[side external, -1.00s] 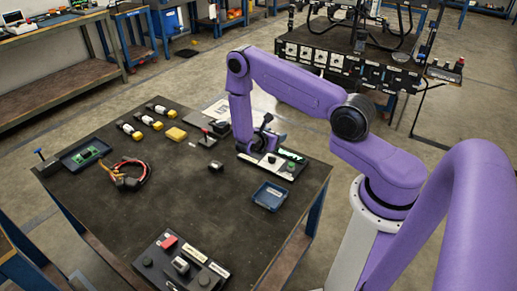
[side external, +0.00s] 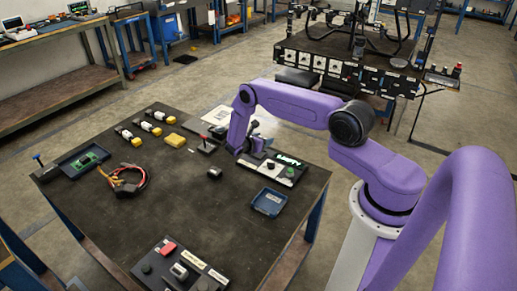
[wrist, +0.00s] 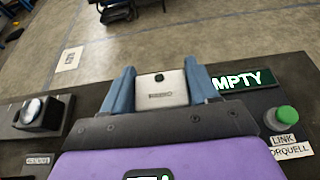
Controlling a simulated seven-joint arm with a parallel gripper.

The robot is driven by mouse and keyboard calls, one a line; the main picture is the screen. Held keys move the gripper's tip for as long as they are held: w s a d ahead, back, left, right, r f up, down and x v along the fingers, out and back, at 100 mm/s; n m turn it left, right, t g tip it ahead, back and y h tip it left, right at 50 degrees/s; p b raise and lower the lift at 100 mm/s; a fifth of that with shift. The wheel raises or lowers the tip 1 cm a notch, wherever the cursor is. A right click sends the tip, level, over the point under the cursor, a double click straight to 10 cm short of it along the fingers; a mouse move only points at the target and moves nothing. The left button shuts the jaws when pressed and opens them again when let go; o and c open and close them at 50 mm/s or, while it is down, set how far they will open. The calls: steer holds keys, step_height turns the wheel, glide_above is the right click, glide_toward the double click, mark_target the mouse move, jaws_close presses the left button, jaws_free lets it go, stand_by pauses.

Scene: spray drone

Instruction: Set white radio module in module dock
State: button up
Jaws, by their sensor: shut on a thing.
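The white radio module (wrist: 162,92) is a pale block with a dark round spot and a small label, upright in the wrist view. My gripper (wrist: 160,80) is shut on it, one blue-grey finger on each side. In the side view my gripper (side external: 243,148) is low at the left end of the dark dock panel (side external: 266,172), and the module cannot be made out there. The panel carries a lit green display (wrist: 242,81) whose visible letters read "MPTY". The module's lower end is hidden behind my gripper, so I cannot tell whether it touches the dock.
A green button (wrist: 284,118) and a black device with a round knob (wrist: 32,110) flank my gripper. A blue tray (side external: 269,201) lies in front of the panel. A small black part (side external: 214,172) and a cable bundle (side external: 125,183) lie leftward. The table's middle is mostly clear.

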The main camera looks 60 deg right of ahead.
steer(key=shift+w+d+f, duration=0.25)
steer(key=shift+w+f, duration=0.2)
steer(key=shift+f, duration=0.2)
steer(key=shift+w+d+f, duration=0.25)
steer(key=shift+w+f, duration=0.25)
steer(key=shift+f, duration=0.2)
steer(key=shift+w+d+f, duration=0.25)
steer(key=shift+w+f, duration=0.2)
steer(key=shift+f, duration=1.65)
steer(key=shift+s+f, duration=0.1)
steer(key=shift+f, duration=0.05)
